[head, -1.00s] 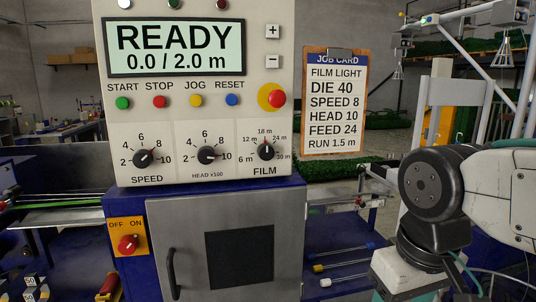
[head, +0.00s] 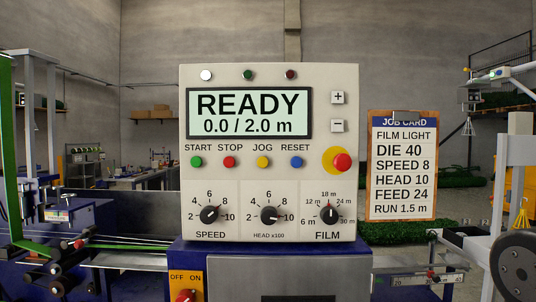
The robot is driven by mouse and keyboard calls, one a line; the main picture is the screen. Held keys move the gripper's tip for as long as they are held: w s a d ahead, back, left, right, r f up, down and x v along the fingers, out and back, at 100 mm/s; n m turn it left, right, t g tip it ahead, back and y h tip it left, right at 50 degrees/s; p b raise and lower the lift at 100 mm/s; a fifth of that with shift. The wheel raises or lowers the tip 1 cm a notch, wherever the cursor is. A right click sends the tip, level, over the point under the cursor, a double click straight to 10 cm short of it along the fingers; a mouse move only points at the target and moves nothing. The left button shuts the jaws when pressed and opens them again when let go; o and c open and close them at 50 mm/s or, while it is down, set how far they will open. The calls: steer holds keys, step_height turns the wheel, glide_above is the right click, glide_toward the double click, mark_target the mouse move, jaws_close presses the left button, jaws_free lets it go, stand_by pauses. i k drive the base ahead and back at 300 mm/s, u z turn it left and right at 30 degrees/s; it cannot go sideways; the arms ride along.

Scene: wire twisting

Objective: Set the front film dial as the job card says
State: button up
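The job card (head: 401,165) hangs to the right of the control panel (head: 345,85). It reads FILM LIGHT, DIE 40, SPEED 8, HEAD 10, FEED 24, RUN 1.5 m. A black FILM dial (head: 329,214) sits at the panel's lower right. Its scale runs from 6 m to 30 m, and its pale mark appears to point up near 18 m. No dial with a LIGHT setting shows.
The SPEED dial (head: 209,214) and HEAD dial (head: 269,214) are left of FILM. A red stop button (head: 341,161) sits above it. The display (head: 250,113) reads READY, 0.0 / 2.0 m. A numbered scale (head: 415,281) is lower right, and green-framed machinery stands left.

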mark_target(329, 216)
steer(key=z, duration=2)
steer(key=i, duration=0.45)
steer(key=u, duration=1.5)
